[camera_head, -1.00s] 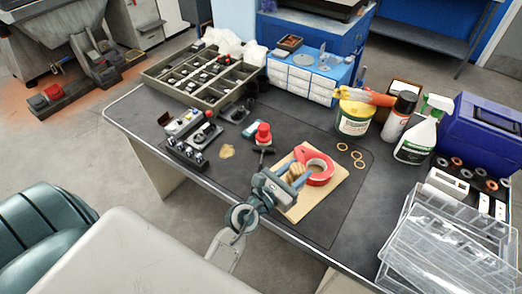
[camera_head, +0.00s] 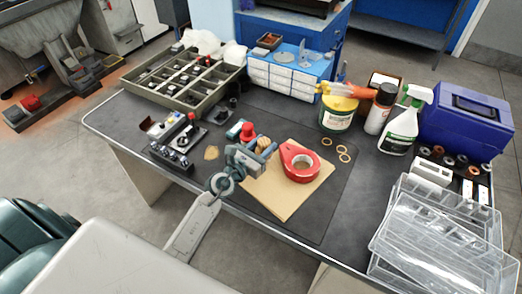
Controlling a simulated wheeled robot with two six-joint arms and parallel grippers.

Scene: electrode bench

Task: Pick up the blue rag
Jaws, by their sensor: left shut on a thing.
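My left gripper (camera_head: 268,151) is shut on a small tan-brown thing (camera_head: 264,143), partly hidden between the fingers. The gripper is over the far left edge of a tan sheet (camera_head: 290,201), just right of a red-capped bottle (camera_head: 247,131). A red tape roll (camera_head: 300,162) lies on the sheet to the right of the gripper. I cannot make out a blue rag lying on the bench. My right gripper is not in view.
A divided tray (camera_head: 182,108) and white drawers (camera_head: 284,80) stand at the back. A yellow-green tub (camera_head: 336,118), spray bottle (camera_head: 401,131) and blue case (camera_head: 467,125) stand on the right. Clear plastic boxes (camera_head: 440,240) fill the front right.

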